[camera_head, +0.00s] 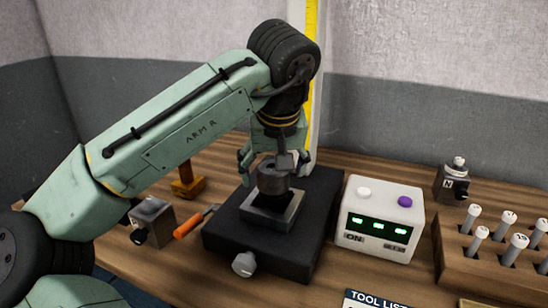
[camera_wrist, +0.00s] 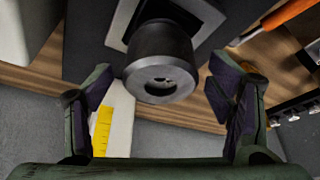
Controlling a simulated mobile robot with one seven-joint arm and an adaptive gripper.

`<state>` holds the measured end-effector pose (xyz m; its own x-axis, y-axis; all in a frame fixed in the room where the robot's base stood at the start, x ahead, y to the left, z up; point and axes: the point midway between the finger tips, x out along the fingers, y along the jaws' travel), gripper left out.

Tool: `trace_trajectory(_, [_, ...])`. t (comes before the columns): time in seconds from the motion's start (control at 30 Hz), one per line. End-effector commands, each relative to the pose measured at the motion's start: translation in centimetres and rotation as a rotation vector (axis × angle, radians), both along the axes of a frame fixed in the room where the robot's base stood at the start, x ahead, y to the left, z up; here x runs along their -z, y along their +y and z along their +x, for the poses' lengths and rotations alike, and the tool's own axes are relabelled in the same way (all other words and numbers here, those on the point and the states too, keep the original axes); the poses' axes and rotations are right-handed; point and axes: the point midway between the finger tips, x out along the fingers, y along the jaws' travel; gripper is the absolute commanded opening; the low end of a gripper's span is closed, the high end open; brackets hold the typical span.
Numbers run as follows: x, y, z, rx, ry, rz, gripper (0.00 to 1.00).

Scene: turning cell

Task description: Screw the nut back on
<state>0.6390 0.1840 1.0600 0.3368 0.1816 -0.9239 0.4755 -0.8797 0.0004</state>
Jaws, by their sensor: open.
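A dark round metal piece (camera_head: 273,179), which looks like the nut, stands upright on a square metal plate (camera_head: 262,221) on a black base block. In the wrist view this round piece (camera_wrist: 160,62) shows a lighter end face with a small dark slot. I cannot tell whether it is one part or a nut on a post, nor how any thread is seated. My gripper (camera_head: 272,158) points down just above it. In the wrist view my gripper (camera_wrist: 160,72) is open, with one finger on each side of the piece and visible gaps to both.
The black base block (camera_head: 222,238) has a grey knob (camera_head: 244,264) in front. An orange-handled tool (camera_head: 190,224) lies beside it at left, near a small metal block (camera_head: 152,218). A white button box (camera_head: 380,222) and a wooden peg rack (camera_head: 470,278) stand at right. A yellow-marked column rises behind.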

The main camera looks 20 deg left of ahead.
Motion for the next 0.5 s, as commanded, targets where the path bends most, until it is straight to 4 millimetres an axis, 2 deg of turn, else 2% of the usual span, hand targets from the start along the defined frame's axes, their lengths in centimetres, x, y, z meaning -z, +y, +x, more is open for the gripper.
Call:
trace_trajectory(0.23, [0.1, 0.02, 0.02, 0.0, 0.0, 0.0, 0.75])
trace_trajectory(0.5, [0.06, 0.02, 0.02, 0.0, 0.0, 0.0, 0.57])
